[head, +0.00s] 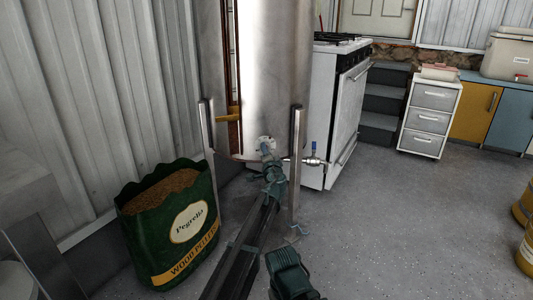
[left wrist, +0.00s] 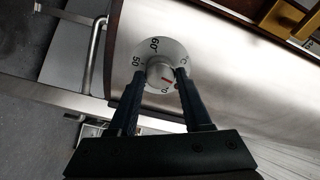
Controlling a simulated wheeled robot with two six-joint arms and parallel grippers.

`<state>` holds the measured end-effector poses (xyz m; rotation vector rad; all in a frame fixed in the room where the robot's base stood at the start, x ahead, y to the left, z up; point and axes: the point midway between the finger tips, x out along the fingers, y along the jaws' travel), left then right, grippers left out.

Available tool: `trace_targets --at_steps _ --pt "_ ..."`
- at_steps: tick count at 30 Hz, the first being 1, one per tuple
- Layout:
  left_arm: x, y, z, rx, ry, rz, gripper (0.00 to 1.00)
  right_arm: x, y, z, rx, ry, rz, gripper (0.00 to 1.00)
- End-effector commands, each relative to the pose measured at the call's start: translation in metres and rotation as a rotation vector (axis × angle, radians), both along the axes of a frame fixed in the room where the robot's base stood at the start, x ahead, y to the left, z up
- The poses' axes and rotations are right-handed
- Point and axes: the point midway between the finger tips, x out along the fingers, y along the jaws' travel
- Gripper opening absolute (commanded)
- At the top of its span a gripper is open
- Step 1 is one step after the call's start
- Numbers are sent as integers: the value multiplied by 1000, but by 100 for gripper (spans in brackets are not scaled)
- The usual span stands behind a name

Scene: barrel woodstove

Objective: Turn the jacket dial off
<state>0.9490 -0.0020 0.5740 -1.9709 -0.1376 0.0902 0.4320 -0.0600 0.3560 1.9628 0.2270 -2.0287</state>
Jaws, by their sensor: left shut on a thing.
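The jacket dial (head: 264,141) is a pale round plate low on the front of the large metal barrel (head: 272,70). In the left wrist view the dial plate (left wrist: 148,52) carries printed numbers such as 50 and 60, and a round grey knob (left wrist: 158,68) with a red mark pointing right and slightly down. My left gripper (left wrist: 160,76) is shut on the knob, one finger on each side. In the head view my left gripper (head: 268,158) reaches up to the dial and hides part of it. My right gripper is not clearly seen.
A green wood pellet bag (head: 172,225) stands at left. A white stove (head: 335,100) is behind on the right. The floor at right is mostly clear.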

Motion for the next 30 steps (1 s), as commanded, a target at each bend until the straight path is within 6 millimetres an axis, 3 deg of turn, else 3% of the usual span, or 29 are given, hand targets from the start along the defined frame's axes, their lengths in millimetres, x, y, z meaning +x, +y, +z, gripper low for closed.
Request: trace_targets --at_steps 12,29,30 --pt "-1 1 -1 -176 -24 2 0 0 0 -1 0 0 0 50" --pt "-1 1 -1 -203 -27 3 0 0 0 -1 0 0 0 50" --pt "-1 1 -1 -202 -27 3 53 0 0 -1 0 0 0 50"
